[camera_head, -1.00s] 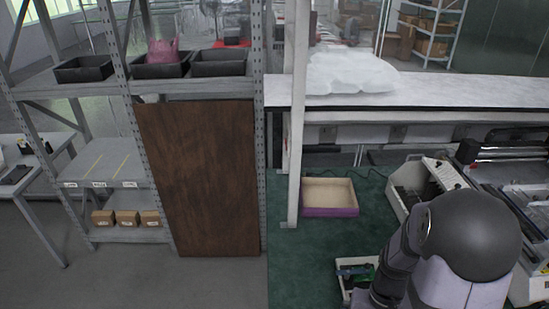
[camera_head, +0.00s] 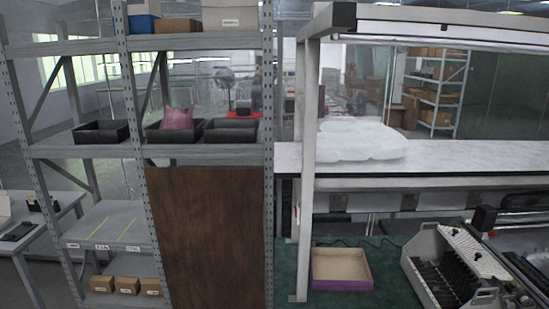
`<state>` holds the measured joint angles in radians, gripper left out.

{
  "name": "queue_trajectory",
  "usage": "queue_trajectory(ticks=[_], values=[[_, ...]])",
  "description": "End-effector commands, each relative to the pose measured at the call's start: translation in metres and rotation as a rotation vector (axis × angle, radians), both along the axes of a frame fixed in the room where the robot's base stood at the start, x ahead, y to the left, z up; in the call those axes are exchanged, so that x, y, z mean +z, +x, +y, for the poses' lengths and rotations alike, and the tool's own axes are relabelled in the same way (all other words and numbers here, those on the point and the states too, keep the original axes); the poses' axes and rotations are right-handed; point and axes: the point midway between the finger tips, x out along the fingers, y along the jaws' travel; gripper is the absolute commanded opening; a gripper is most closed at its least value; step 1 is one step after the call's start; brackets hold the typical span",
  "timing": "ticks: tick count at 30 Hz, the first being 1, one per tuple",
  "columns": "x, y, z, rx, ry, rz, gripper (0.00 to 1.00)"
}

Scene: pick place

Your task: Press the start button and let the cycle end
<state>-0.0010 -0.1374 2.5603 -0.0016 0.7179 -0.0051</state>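No start button can be made out in this view. A grey machine with dark slots (camera_head: 452,268) stands at the lower right, cut off by the bottom edge. Small knobs or dark spots show on its pale top panel, too small to tell apart. More machinery with a dark roller (camera_head: 525,202) stands behind it at the right edge. My gripper and arm are out of view.
A metal shelf rack (camera_head: 197,151) holds black bins (camera_head: 230,130), a pink bag (camera_head: 178,117) and small cardboard boxes (camera_head: 127,285). A brown wooden board (camera_head: 206,235) leans there. A white workbench (camera_head: 455,155) carries a white plastic bundle (camera_head: 355,140). A purple-edged box (camera_head: 342,285) sits on green floor.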

Motion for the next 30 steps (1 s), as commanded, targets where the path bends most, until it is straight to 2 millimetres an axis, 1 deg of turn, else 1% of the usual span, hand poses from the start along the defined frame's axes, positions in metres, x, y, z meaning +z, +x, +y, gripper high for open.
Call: queue_trajectory(ticks=[1, 2, 3, 5, 6, 8, 9, 10, 30], values=[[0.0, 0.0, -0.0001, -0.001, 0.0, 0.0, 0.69], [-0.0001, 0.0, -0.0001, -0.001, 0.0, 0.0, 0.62], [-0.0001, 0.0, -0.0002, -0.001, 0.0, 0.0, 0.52], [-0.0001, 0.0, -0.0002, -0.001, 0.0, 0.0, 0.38], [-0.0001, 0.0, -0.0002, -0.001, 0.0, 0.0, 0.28], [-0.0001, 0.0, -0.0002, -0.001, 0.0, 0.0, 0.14], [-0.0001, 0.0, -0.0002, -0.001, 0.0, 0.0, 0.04], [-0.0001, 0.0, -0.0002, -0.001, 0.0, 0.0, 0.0], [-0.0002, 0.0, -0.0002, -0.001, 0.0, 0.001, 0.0]])
